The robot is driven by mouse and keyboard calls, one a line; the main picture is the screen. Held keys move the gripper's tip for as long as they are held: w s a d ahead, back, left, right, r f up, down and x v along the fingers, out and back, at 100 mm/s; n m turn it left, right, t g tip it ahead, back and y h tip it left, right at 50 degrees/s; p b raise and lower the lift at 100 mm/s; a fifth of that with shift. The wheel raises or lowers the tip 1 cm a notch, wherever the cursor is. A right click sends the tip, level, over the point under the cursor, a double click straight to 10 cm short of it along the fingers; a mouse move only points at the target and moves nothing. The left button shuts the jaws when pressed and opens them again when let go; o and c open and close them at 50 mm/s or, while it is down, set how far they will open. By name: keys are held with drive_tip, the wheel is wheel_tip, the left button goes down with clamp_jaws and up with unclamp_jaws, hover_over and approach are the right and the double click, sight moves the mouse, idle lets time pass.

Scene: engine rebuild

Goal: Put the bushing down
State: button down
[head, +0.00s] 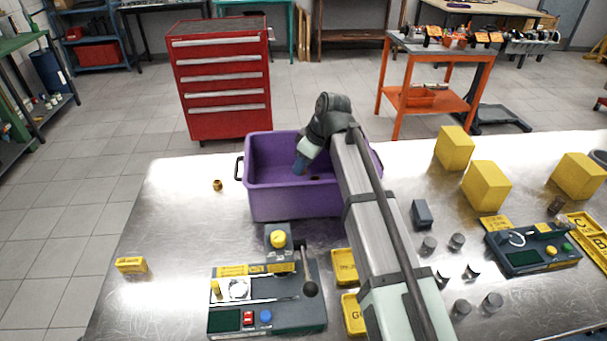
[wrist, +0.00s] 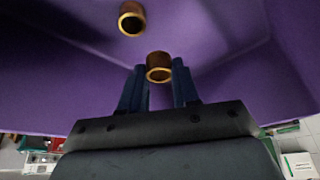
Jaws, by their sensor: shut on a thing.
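My gripper (head: 300,166) reaches down inside the purple bin (head: 295,202). In the wrist view its two blue fingers (wrist: 158,66) are shut on a brass-coloured bushing (wrist: 159,73), with its ringed end showing between the fingertips. A second bushing (wrist: 132,20) lies in the bin, apart from the held one. The head view shows a small brown spot in the bin right of my gripper, likely this second bushing (head: 315,177). The held bushing is hidden in the head view. I cannot tell whether it touches the bin floor. Another brass bushing (head: 217,185) stands on the table left of the bin.
A test fixture (head: 268,306) with a lever stands in front of the bin. Yellow trays (head: 345,267) lie right of it, partly behind my arm. Grey cylinders (head: 457,242), yellow blocks (head: 486,187) and another device (head: 532,247) fill the right side. The table's left is mostly clear.

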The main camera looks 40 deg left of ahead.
drive_tip(key=shift+f, duration=2.25)
drive_tip(key=shift+f, duration=0.1)
drive_tip(key=c, duration=0.8)
unclamp_jaws()
drive_tip(key=v, duration=1.2)
